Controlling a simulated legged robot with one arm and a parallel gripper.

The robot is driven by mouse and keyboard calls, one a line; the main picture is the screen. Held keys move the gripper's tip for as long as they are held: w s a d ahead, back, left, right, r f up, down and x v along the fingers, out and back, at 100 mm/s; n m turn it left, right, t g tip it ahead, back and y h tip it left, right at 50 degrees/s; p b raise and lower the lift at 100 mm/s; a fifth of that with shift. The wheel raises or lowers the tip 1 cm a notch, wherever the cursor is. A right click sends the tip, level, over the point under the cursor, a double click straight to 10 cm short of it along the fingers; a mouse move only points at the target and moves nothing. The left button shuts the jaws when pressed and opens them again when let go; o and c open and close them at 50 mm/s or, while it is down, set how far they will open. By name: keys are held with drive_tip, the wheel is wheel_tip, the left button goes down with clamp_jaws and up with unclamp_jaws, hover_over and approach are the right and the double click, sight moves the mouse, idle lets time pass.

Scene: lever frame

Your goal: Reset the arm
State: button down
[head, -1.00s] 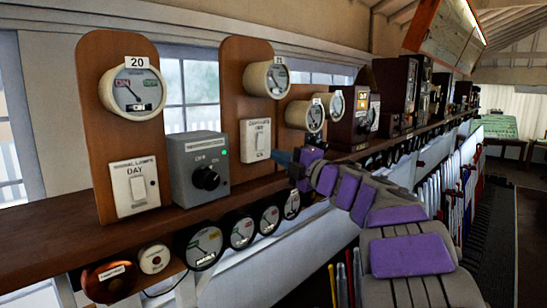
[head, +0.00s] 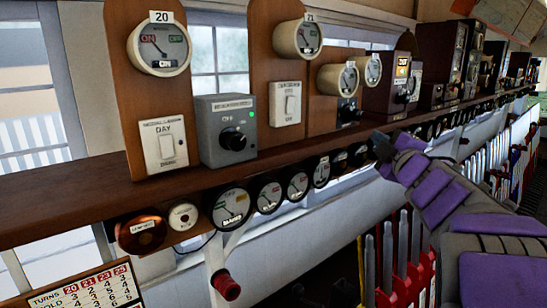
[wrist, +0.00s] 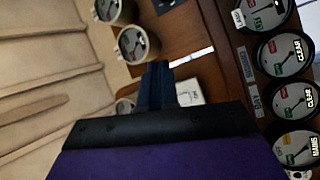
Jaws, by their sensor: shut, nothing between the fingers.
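My gripper (head: 382,146) is at the end of my purple and grey arm, at the right of the head view, in front of the shelf edge. In the wrist view my gripper (wrist: 155,75) shows as dark fingers held together, with nothing between them. It points toward the shelf, with a white switch plate (wrist: 190,92) behind it. I cannot tell from these views whether it touches anything.
A wooden shelf (head: 60,205) carries a grey box with a black knob (head: 226,130), boards with dials (head: 160,45) and switches. Several gauges (head: 231,205) hang below its edge. Coloured levers (head: 400,260) stand below my arm.

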drive_tip(key=s+f+m+g+h+b, duration=0.2)
drive_tip(key=s+f+m+g, duration=0.25)
drive_tip(key=s+f, duration=0.4)
drive_tip(key=s+a+f+m+g+h+b, duration=0.15)
drive_tip(key=s+f+m+g, duration=0.3)
drive_tip(key=f, duration=0.75)
drive_tip(key=s+f+m+g+h+b, duration=0.1)
drive_tip(key=s+f+m+g+h, duration=0.3)
drive_tip(key=s+f, duration=0.55)
drive_tip(key=s+a+f+g+y+b, duration=0.1)
drive_tip(key=s+a+f+g, duration=0.1)
drive_tip(key=s+a+f, duration=0.2)
drive_tip(key=s+a+f+m+g+y+b, duration=0.1)
drive_tip(key=s+a+f+g+y, duration=0.1)
drive_tip(key=s, duration=0.8)
drive_tip(key=s+a+f+m+g+y, duration=0.1)
drive_tip(key=s+a+f+g+y, duration=0.1)
drive_tip(key=s+a+f+g, duration=0.2)
drive_tip(key=shift+s+a+f+b, duration=0.4)
drive_tip(key=shift+s+a+f, duration=0.7)
drive_tip(key=shift+s+f, duration=0.85)
drive_tip(key=shift+a+y, duration=0.1)
drive_tip(key=shift+y, duration=0.15)
drive_tip(key=shift+a, duration=0.35)
